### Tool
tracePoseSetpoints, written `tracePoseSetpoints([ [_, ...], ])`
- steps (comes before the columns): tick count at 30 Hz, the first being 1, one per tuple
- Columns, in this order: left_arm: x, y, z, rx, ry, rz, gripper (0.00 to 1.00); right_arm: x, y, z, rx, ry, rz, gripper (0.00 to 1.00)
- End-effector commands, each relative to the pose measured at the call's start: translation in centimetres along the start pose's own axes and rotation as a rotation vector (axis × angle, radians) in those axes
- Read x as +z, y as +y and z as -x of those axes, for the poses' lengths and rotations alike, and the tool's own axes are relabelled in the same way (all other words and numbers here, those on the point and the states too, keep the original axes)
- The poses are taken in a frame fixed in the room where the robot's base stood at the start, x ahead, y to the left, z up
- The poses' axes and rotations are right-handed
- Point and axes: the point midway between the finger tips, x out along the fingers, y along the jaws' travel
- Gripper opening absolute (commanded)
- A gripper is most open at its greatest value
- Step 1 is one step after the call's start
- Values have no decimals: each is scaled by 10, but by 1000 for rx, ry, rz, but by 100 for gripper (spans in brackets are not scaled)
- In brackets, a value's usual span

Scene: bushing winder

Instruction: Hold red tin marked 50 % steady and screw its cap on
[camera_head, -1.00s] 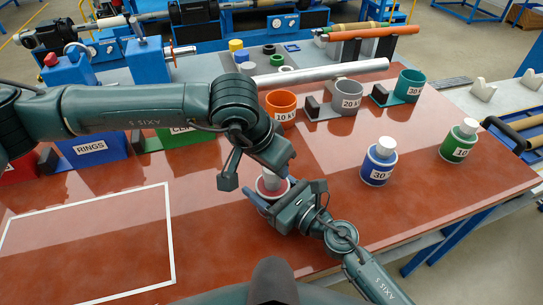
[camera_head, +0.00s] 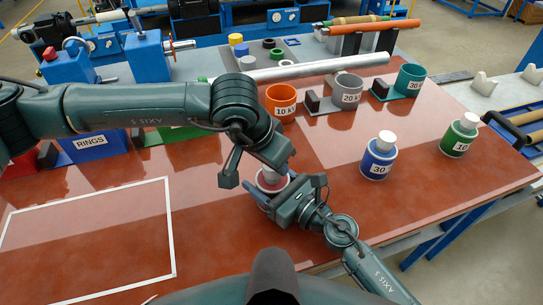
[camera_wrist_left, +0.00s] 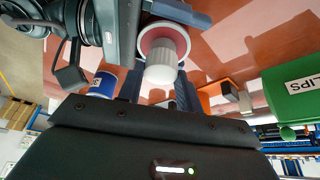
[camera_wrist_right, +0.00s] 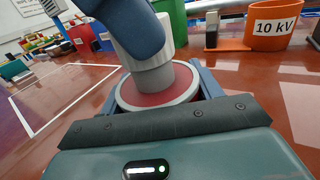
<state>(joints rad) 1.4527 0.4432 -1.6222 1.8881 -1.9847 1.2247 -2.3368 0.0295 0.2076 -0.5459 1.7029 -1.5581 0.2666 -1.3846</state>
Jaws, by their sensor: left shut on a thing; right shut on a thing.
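The red tin (camera_wrist_right: 128,95) stands on the red-brown table in front of me, its red top and pale rim showing. The head view shows it (camera_head: 263,187) partly hidden by both grippers. Its 50 % label is not visible. The white ribbed cap (camera_wrist_left: 160,62) sits at the middle of the tin's top; it also shows in the right wrist view (camera_wrist_right: 155,65). My left gripper (camera_head: 279,172) is shut on the cap from above. My right gripper (camera_head: 276,190) is shut around the tin's body from the near right side. How far the cap is threaded cannot be told.
A blue tin marked 30 (camera_head: 379,160) and a green tin marked 10 (camera_head: 458,137) stand to the right. An orange 10 kV holder (camera_head: 281,100), a grey 20 holder (camera_head: 346,92) and a green 30 holder (camera_head: 410,80) stand behind. A white-outlined area (camera_head: 90,245) lies clear at left.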

Motion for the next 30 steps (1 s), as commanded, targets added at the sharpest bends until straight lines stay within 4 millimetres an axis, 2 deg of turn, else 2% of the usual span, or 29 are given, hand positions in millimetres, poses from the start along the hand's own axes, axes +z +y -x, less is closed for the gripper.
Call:
tracePoseSetpoints([
  [5, 2, 0, -4, 1, -1, 1, 14, 0, 0, 0, 0, 0, 0, 23],
  [6, 2, 0, -3, 1, -1, -1, 14, 0, 0, 0, 0, 0, 0, 0],
  [16, 2, -1, -4, 102, -4, -244, 14, 0, 0, 0, 0, 1, 1, 0],
  [26, 1, 0, -3, 115, 0, -274, 14, 0, 0, 0, 0, 1, 1, 0],
  [27, 1, 0, -3, 115, 0, -273, 38, 0, 0, 0, 0, 1, 1, 0],
  [30, 1, -1, -3, 114, 0, -273, 47, 0, 0, 0, -1, 1, 1, 0],
])
